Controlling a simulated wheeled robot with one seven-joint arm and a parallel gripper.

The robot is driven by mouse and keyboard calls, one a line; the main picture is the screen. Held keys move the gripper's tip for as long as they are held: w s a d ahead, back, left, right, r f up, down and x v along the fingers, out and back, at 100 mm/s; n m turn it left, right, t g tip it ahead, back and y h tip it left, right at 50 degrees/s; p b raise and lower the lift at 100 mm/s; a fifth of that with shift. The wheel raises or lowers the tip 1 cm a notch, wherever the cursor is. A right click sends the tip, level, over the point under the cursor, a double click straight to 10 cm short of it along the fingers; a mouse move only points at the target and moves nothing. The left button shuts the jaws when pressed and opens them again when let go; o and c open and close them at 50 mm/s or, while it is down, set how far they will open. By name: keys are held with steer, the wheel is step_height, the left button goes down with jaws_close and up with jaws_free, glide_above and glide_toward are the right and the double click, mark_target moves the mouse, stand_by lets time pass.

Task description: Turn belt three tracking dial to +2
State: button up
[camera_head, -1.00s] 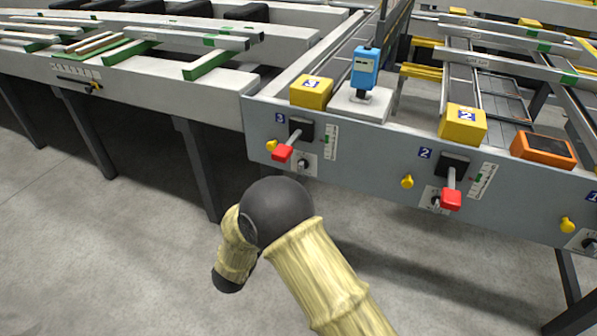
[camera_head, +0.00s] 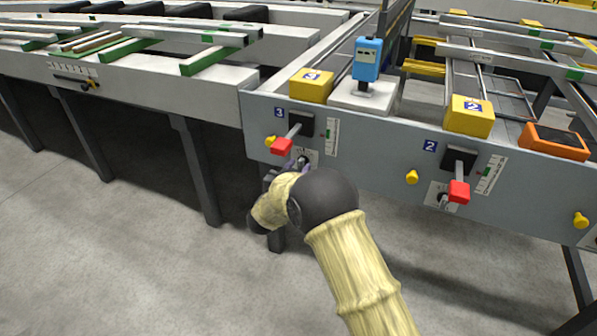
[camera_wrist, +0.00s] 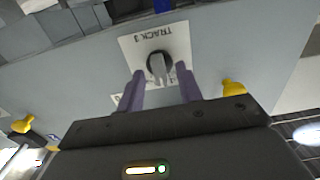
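The belt three tracking dial (camera_wrist: 159,66) is a dark round knob with a grey pointer bar on a white plate marked TRACK 3, seen upside down in the wrist view. Part of its scale is hidden by my gripper. In the head view its white plate (camera_head: 312,156) shows below the number 3 lever, partly covered by my gripper (camera_head: 289,168). In the wrist view my gripper (camera_wrist: 159,80) is open, its two purple fingers pointing at the plate, one on each side of the knob's lower part. I cannot tell whether they touch it.
A red-handled lever (camera_head: 282,146) sits just above the dial, with a yellow knob (camera_head: 270,141) to its left. The belt two lever (camera_head: 459,190) and another yellow knob (camera_head: 412,177) are farther right. A table leg (camera_head: 195,170) stands at left; open floor lies in front.

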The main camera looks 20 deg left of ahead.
steer(key=shift+w, duration=0.4)
steer(key=shift+d, duration=0.1)
jaws_close()
